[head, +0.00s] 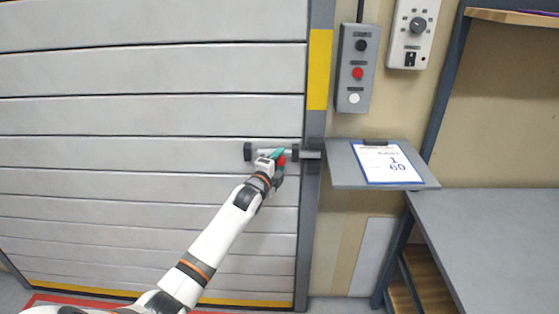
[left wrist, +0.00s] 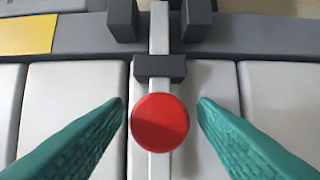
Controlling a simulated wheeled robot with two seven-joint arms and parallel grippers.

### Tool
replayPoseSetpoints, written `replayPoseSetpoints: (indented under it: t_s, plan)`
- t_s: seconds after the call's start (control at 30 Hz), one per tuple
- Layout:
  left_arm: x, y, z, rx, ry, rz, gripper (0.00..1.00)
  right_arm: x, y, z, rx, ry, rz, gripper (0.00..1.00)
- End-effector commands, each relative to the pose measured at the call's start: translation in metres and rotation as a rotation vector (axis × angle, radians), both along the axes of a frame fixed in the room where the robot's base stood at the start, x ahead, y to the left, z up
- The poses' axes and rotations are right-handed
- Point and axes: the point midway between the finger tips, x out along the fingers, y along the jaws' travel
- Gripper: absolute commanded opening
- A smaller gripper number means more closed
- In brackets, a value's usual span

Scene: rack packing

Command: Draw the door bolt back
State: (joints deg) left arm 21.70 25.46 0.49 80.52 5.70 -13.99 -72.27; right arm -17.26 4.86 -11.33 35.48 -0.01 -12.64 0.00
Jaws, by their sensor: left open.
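The door bolt is a pale metal bar (left wrist: 159,83) with a red round knob (left wrist: 160,122). In the head view the bar (head: 311,155) lies level across the door's right edge and reaches to the frame post. Dark guides (head: 248,151) hold it. In the left wrist view the bar runs through a dark guide (left wrist: 160,68) and between two dark blocks at the top. My left gripper (left wrist: 162,112) is open, its green fingers on either side of the red knob with visible gaps. It also shows at the bolt in the head view (head: 279,157). My right gripper is not in view.
The slatted grey door (head: 150,115) fills the left side. A small grey shelf (head: 346,173) with a clipboard (head: 388,163) juts out right of the post. A button box (head: 357,68) hangs above it. A grey bench (head: 490,235) stands at the right.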

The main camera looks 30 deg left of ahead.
Motion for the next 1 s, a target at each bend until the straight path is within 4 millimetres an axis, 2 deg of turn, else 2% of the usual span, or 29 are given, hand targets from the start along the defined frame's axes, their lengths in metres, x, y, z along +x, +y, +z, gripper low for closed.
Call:
replayPoseSetpoints:
  t_s: [0.13, 0.43, 0.73, 0.87, 1.0]
  plan:
    - [0.007, 0.001, 0.000, -0.002, -0.001, 0.000, 0.52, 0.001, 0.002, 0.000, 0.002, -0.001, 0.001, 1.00]
    - [0.009, 0.001, 0.000, -0.002, 0.000, 0.000, 0.50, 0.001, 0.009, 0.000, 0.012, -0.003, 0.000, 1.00]
    - [0.008, 0.001, 0.000, -0.002, 0.000, 0.000, 0.01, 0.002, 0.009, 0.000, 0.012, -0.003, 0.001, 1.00]
    - [0.007, 0.003, 0.000, 0.000, 0.001, 0.001, 0.00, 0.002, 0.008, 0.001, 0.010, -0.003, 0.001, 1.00]
    - [-0.003, 0.020, 0.001, 0.006, 0.003, 0.003, 0.00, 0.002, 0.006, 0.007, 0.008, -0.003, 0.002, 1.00]
